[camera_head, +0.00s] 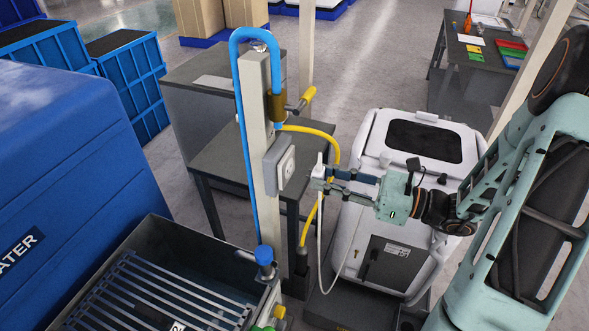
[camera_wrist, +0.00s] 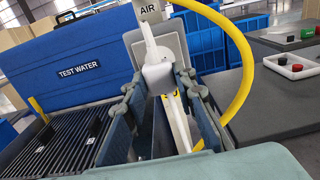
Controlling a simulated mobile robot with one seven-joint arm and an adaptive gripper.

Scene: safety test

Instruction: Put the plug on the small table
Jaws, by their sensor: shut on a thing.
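My gripper (camera_head: 319,178) is shut on the white plug (camera_head: 321,168), which is held in the air to the right of the post. A white cord hangs from the plug beside the white machine. In the wrist view the plug (camera_wrist: 157,76) sits between the two fingers, partly hidden by them. The grey socket box (camera_head: 279,164) on the post faces the plug, with a visible gap between them in the head view. A small dark grey table (camera_head: 224,150) stands behind the post, its top partly hidden by the post and hoses.
The post (camera_head: 257,120) carries a blue hose (camera_head: 240,100) and a yellow hose (camera_head: 322,135) that loops behind the plug. A white wheeled machine (camera_head: 365,180) stands close to my gripper. A blue tank (camera_head: 70,160) and slatted basin (camera_head: 150,290) are at left.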

